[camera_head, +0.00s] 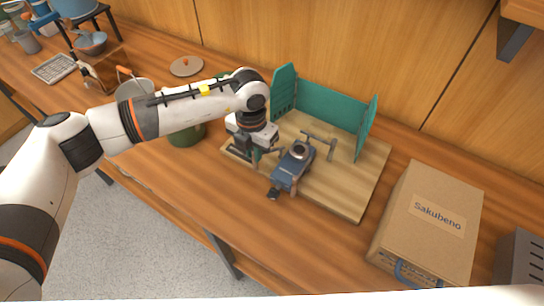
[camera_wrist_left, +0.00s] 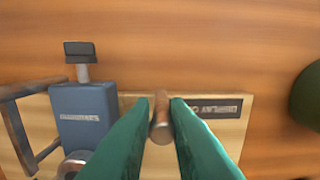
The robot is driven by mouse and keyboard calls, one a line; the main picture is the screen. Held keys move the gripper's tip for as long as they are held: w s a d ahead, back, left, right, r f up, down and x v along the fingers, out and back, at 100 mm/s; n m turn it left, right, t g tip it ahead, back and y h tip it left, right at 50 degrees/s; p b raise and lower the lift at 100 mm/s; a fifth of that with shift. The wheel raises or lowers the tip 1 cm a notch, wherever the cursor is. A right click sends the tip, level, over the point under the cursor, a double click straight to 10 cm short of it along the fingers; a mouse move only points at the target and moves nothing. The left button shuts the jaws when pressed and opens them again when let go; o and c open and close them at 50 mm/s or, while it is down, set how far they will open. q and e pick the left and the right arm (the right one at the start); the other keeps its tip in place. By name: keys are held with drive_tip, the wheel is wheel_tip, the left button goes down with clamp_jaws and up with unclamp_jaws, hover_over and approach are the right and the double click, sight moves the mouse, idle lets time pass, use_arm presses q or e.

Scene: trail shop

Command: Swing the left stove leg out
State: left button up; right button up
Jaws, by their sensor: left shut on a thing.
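The camp stove (camera_head: 292,170) is a small blue block with a round burner on top and a dark knob at its front, on a pale wooden board (camera_head: 345,200). In the head view its right leg (camera_head: 321,137) is a grey bar that sticks out to the right. My left gripper (camera_head: 256,158) is low at the stove's left side. In the left wrist view its green fingers (camera_wrist_left: 160,103) are shut on the left stove leg (camera_wrist_left: 162,118), a round brownish-grey bar. The stove (camera_wrist_left: 85,115) shows there too, left of the fingers. The leg's inner end is hidden. My right gripper is out of view.
A green folding windscreen (camera_head: 330,105) stands at the back of the board. A cardboard box (camera_head: 425,225) stands to the right. A dark green pot (camera_head: 187,136) is close behind my left forearm.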

use_arm(q)
drive_tip(key=shift+w+a+f+b, duration=0.1)
drive_tip(key=shift+w+b, duration=0.4)
drive_tip(key=shift+w, duration=0.25)
drive_tip(key=shift+o, duration=0.2)
drive_tip(key=shift+w, duration=0.25)
drive_tip(key=shift+c, duration=0.3)
drive_tip(key=shift+w+b, duration=0.2)
drive_tip(key=shift+b, duration=0.15)
drive_tip(key=o, duration=0.4)
drive_tip(key=shift+w, duration=0.1)
drive_tip(key=o, duration=0.7)
drive_tip(key=shift+d, duration=0.2)
drive_tip(key=shift+c, duration=0.2)
drive_tip(key=shift+a, duration=0.1)
